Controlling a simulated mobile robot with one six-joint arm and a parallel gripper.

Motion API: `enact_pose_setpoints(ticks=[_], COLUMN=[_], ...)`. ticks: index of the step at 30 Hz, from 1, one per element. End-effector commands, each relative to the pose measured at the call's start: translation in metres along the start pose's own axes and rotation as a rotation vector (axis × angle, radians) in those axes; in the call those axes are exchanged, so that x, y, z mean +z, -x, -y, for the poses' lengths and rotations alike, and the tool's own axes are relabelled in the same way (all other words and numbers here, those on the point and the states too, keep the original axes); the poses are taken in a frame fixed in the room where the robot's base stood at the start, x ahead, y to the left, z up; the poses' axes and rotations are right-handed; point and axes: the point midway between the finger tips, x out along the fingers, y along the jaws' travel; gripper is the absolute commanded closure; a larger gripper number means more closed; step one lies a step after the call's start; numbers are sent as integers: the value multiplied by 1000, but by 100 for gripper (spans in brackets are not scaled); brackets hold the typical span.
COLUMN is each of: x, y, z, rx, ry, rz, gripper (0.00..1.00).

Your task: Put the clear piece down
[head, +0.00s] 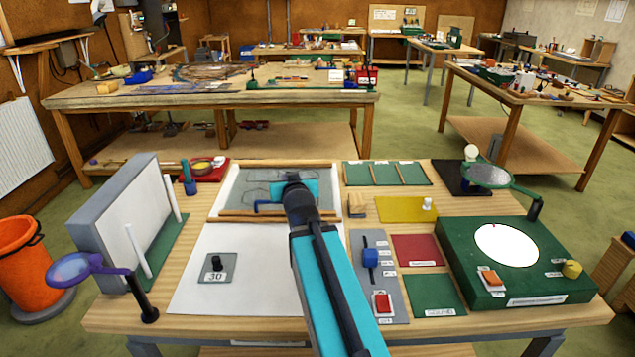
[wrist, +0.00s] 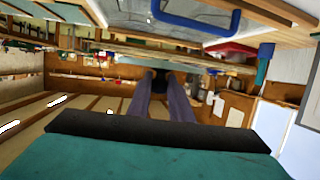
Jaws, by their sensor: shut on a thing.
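My gripper (head: 288,184) is over the leaded panel (head: 245,180) in its wooden frame at the middle back of the bench. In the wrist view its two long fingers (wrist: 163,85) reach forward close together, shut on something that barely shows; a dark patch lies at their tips. I take it as the clear piece, but its outline cannot be made out. The head view hides the fingertips behind my arm.
A green box with a white disc (head: 507,245) stands right. A grey upright board (head: 120,215) and a magnifier (head: 75,267) stand left. Red (head: 417,250) and green mats lie right of my arm.

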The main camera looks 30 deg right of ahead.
Motion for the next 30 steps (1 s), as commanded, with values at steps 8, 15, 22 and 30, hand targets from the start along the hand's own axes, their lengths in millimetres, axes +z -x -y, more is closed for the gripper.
enact_pose_setpoints(ticks=[8, 15, 22, 30], x=[-22, -39, -43, -43], y=[13, 34, 42, 42], z=[96, 168, 190, 190], rx=[-198, -341, -383, -382], ry=[60, 106, 119, 119], rz=[-3, -3, 0, 0], gripper=[97, 97, 97, 97])
